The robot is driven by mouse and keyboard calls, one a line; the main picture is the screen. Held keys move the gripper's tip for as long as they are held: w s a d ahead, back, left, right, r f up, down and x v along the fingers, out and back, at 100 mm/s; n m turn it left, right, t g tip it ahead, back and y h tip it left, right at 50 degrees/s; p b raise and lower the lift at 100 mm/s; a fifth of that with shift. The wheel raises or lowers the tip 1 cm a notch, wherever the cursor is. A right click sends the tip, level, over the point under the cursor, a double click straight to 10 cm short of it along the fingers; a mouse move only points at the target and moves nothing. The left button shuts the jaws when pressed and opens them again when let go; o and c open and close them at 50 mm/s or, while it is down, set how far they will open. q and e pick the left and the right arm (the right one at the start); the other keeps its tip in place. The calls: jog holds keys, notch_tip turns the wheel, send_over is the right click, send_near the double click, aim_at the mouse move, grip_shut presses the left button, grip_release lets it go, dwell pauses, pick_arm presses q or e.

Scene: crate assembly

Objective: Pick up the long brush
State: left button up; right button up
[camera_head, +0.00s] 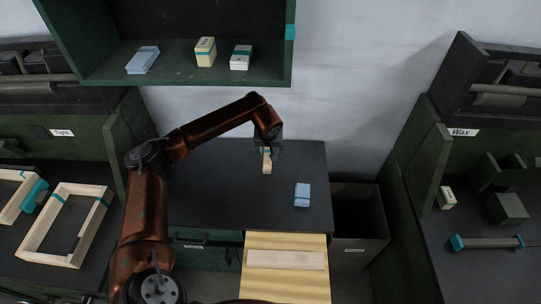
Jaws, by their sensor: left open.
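My left gripper (267,151) is open over the dark table, its arm coming in from the left. A small pale wooden piece (267,165) with a teal band shows right at its fingertips; it may be the brush, but it is too small to be sure. I cannot tell whether the fingers touch it. A blue block (302,195) lies to the right on the same table. My right gripper is not in view.
The dark table (210,190) is mostly clear. A pale board (286,260) lies on a yellow surface in front. Wooden frames (65,225) lie left. A green shelf (185,75) overhangs the back. A teal-ended bar (487,242) lies right, below the "Wax" label.

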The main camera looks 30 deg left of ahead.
aim_at(268, 152)
pick_arm(q)
jog(key=shift+w+a+f+b, duration=0.2)
jog(key=shift+a+f, duration=0.15)
jog(key=shift+f, duration=0.25)
jog(key=shift+w+a+f+b, duration=0.2)
jog(key=shift+a+f, duration=0.15)
jog(key=shift+f, duration=0.2)
jog(key=shift+b+x, duration=0.3)
jog(key=shift+x, duration=0.8)
jog(key=shift+w+a+f, duration=0.25)
jog(key=shift+f, duration=0.05)
jog(key=shift+r, duration=0.1)
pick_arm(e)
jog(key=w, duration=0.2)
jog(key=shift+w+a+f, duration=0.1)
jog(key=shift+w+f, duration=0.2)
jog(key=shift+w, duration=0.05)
pick_arm(q)
jog(key=shift+c, duration=0.5)
grip_shut()
